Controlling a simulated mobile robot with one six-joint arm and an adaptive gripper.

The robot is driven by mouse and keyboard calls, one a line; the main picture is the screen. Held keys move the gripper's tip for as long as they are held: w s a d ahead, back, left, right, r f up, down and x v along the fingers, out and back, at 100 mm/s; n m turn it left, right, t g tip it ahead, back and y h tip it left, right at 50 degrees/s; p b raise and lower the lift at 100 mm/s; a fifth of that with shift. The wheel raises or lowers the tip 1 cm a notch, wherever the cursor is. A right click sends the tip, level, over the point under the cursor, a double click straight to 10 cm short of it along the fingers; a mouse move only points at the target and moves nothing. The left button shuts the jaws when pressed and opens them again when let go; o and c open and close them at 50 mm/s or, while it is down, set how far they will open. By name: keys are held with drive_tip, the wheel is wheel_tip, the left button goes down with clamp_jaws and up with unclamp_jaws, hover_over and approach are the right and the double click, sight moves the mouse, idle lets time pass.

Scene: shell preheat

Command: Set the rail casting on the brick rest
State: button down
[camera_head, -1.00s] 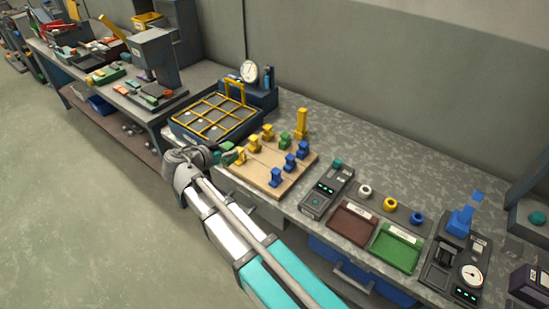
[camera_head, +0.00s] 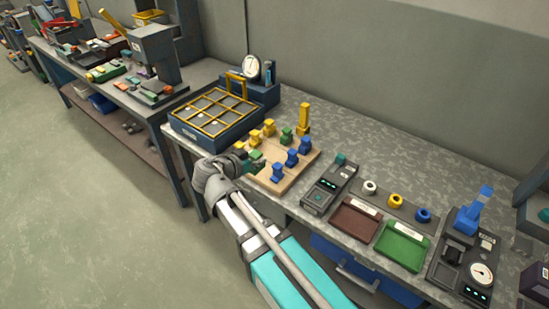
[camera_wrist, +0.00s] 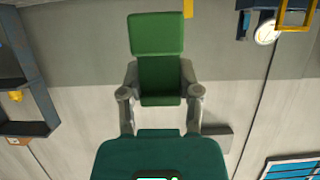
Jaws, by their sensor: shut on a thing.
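My gripper (camera_wrist: 160,92) is shut on a green block-shaped casting (camera_wrist: 156,35), which sticks out beyond the fingers in the wrist view. I take it for the rail casting; no label shows. In the head view my gripper (camera_head: 244,164) is at the left front edge of a wooden board (camera_head: 275,158), with the green piece at its tip over or beside that edge. Whether it touches the board cannot be told. Yellow pieces (camera_head: 269,127), a green piece (camera_head: 287,135) and blue pieces (camera_head: 292,158) stand on the board. I cannot tell which thing is the brick rest.
A dark tray with a yellow grid (camera_head: 213,116) and a gauge (camera_head: 252,67) stand behind left. A tall yellow post (camera_head: 303,119) stands at the board's back. Right are a dark device (camera_head: 328,187), a brown tray (camera_head: 354,218) and a green tray (camera_head: 401,246). The bench back is clear.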

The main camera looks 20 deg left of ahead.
drive_tip(key=shift+d+f, duration=0.1)
drive_tip(key=shift+d, duration=0.1)
drive_tip(key=w+a+f+b, duration=0.1)
drive_tip(key=w+f+b, duration=0.2)
drive_tip(key=w, duration=0.1)
drive_tip(key=w+a+f+b, duration=0.2)
drive_tip(key=w+f+b, duration=0.1)
drive_tip(key=w, duration=0.1)
drive_tip(key=w+a+f+b, duration=0.1)
drive_tip(key=w+f+b, duration=0.2)
drive_tip(key=w, duration=0.1)
drive_tip(key=shift+w+a, duration=0.2)
drive_tip(key=shift+a, duration=0.05)
idle(0.3)
drive_tip(key=shift+w+a+f+b, duration=0.15)
drive_tip(key=shift+w+f+b, duration=0.3)
drive_tip(key=shift+f+b, duration=1.55)
drive_tip(key=shift+f, duration=0.05)
drive_tip(key=shift+f, duration=0.15)
